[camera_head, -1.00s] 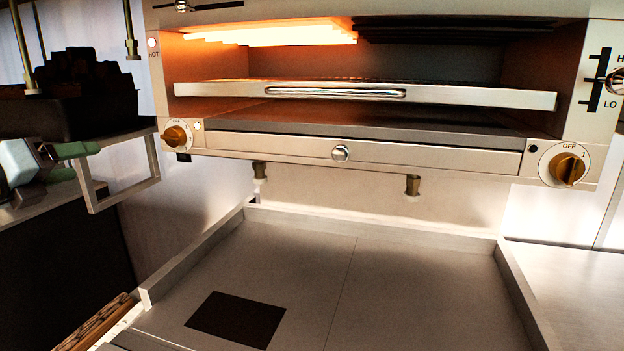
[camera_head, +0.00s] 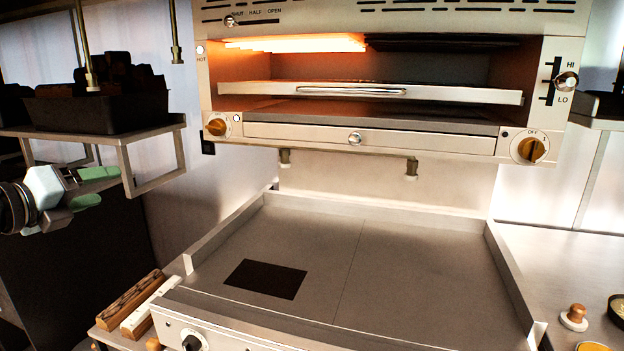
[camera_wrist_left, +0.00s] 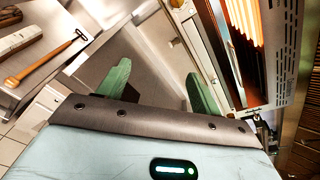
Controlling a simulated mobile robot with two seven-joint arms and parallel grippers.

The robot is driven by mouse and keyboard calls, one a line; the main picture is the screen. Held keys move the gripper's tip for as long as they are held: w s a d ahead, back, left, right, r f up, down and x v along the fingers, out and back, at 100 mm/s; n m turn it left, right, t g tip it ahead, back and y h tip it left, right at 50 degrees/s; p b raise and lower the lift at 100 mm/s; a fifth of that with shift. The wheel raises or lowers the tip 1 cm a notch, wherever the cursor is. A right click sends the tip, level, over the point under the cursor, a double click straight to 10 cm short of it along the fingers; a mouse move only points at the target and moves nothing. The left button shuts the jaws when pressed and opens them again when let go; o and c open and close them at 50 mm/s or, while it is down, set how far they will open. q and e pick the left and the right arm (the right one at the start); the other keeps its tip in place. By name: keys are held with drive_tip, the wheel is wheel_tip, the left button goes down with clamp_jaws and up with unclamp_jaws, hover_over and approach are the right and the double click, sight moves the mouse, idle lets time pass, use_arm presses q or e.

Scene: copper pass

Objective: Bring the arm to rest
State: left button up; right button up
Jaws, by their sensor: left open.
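My left gripper (camera_head: 95,188) is at the left of the head view, beside the shelf bracket and left of the griddle. Its two green fingers stand apart with nothing between them. In the left wrist view my left gripper (camera_wrist_left: 160,85) also shows its green fingers spread wide and empty. The metal griddle plate and the glowing grill lie beyond them. My right gripper is in neither view.
A salamander grill (camera_head: 370,130) with a glowing element hangs above the griddle (camera_head: 400,270), which bears a dark rectangle (camera_head: 265,279). A shelf (camera_head: 150,130) holds a black bin (camera_head: 95,112). Wooden-handled tools (camera_head: 130,300) lie front left. The right counter (camera_head: 560,260) holds small items.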

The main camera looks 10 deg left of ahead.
use_arm(q)
drive_tip(key=s+d+f+n+g+h, duration=0.1)
drive_tip(key=d+f+n, duration=0.2)
drive_tip(key=f, duration=0.8)
drive_tip(key=d+f+n+g+h, duration=0.1)
drive_tip(key=d+f+n, duration=0.25)
drive_tip(key=f, duration=0.65)
drive_tip(key=s+d+f+n+g, duration=0.1)
drive_tip(key=d+f+n, duration=0.25)
drive_tip(key=f, duration=0.75)
drive_tip(key=s+d+f+n+g, duration=0.1)
drive_tip(key=s+d+f+n, duration=0.4)
drive_tip(key=s+f, duration=0.3)
drive_tip(key=s+d+f+n+g+y+p, duration=0.1)
drive_tip(key=s+d+f+n+g, duration=0.1)
drive_tip(key=s+d+f+n, duration=0.4)
drive_tip(key=s+d+f+n+g+p, duration=0.1)
drive_tip(key=s+d+f+n, duration=0.4)
drive_tip(key=s+f, duration=0.5)
drive_tip(key=s, duration=0.4)
drive_tip(key=shift+d+n+y, duration=0.2)
drive_tip(key=shift+n+y, duration=0.1)
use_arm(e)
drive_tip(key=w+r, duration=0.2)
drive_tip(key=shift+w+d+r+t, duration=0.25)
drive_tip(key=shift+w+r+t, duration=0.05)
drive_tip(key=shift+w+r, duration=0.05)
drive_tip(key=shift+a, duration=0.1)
